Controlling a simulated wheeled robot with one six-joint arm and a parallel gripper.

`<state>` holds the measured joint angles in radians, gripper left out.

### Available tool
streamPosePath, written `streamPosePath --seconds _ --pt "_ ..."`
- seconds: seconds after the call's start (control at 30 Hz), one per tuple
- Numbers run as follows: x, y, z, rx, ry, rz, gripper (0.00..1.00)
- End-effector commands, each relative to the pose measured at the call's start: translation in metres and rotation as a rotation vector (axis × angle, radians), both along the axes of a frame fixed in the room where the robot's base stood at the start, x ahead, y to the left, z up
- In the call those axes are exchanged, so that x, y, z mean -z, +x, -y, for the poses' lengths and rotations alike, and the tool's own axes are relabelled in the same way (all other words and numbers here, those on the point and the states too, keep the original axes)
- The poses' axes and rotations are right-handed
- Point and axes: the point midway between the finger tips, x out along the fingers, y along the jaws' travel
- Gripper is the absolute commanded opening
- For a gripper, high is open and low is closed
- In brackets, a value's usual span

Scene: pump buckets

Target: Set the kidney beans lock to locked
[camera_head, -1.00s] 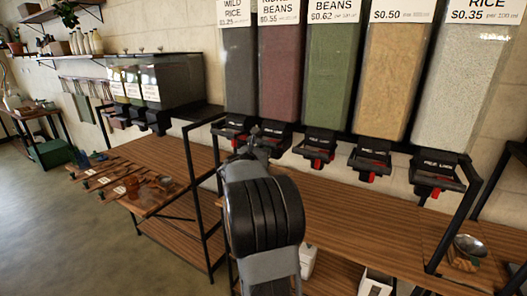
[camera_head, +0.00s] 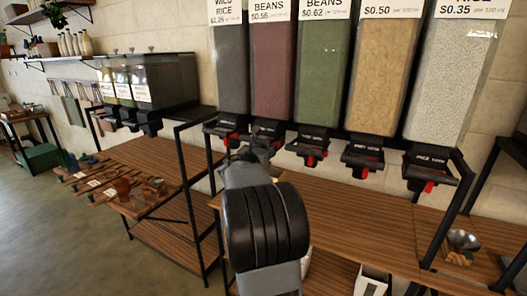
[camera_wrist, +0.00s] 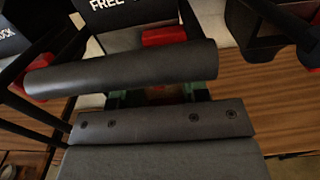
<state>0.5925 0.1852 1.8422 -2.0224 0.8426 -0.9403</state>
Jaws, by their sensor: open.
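The kidney beans bin (camera_head: 280,65) is the dark red column, second from the left in the row. My gripper (camera_head: 262,140) is in front of its base and hides most of the lock unit there in the head view. In the wrist view, a black lock unit (camera_wrist: 130,14) with white lettering starting "FREE" and a red lever (camera_wrist: 165,36) is just beyond my fingers. My gripper (camera_wrist: 150,97) shows there as two dark fingers with a gap between them, open and holding nothing visible. The far finger partly covers the unit's lower edge, so I cannot tell whether it touches.
Neighbouring lock units with red levers hang at the left (camera_head: 227,130) and right (camera_head: 312,143). A wooden shelf (camera_head: 370,222) runs below the bins. A metal bowl (camera_head: 461,243) stands at the right, and black frame posts (camera_head: 190,190) rise at the left.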

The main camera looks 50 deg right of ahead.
Motion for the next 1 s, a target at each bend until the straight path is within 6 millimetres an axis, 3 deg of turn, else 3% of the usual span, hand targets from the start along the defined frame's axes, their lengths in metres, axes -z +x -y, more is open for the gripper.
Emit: streamPosePath --seconds 0.27,0.7,1.0 --pt "0.0 -0.003 -0.015 -0.003 -0.003 0.001 0.41" --pt "0.0 -0.023 -0.099 -0.005 -0.001 0.002 0.41" --pt "0.0 -0.032 -0.13 -0.001 -0.001 0.001 0.41"
